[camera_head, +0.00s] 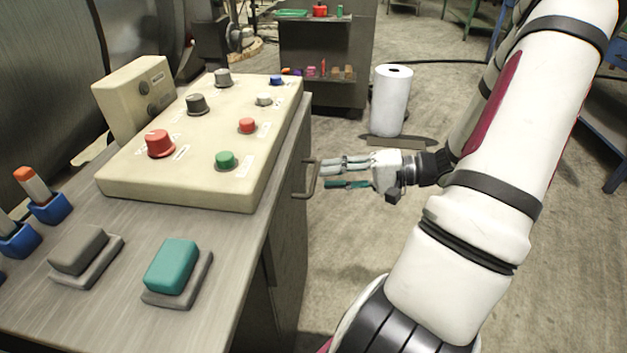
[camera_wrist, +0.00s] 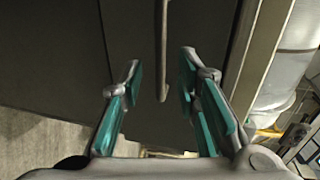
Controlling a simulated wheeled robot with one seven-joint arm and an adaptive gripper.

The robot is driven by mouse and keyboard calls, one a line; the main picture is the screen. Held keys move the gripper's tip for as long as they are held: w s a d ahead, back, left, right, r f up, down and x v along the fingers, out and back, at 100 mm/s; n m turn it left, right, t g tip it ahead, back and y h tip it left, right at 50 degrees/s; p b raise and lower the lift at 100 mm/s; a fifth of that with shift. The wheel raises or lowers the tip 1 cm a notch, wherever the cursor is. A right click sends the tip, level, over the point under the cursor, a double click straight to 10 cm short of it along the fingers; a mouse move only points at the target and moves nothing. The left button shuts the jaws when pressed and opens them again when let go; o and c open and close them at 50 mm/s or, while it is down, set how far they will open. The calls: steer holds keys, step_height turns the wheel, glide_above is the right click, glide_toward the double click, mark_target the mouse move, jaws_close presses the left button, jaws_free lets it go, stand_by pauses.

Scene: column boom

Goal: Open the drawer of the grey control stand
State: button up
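The grey control stand (camera_head: 215,258) fills the left of the head view, with a cream button panel on its top. A bar handle (camera_head: 310,178) sticks out from its right-hand face near the top. My gripper (camera_head: 340,173) is beside that face, pointing left at the handle. In the wrist view my gripper (camera_wrist: 160,85) is open, with two teal-padded fingers apart. The handle (camera_wrist: 162,50) shows as a thin vertical bar between the fingers, touching neither pad that I can see. The dark drawer front (camera_wrist: 125,35) lies behind it. The drawer's edges are hard to make out.
On the stand top are a teal block (camera_head: 172,265), a grey block (camera_head: 80,250) and blue holders (camera_head: 48,208). A white roll (camera_head: 390,100) stands on the floor behind my gripper. A shelf unit (camera_head: 325,60) stands farther back. The floor right of the stand is mostly clear.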

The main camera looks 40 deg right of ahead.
mark_target(314, 175)
steer(key=shift+b+x, duration=0.4)
steer(key=shift+x, duration=1.95)
jaws_close()
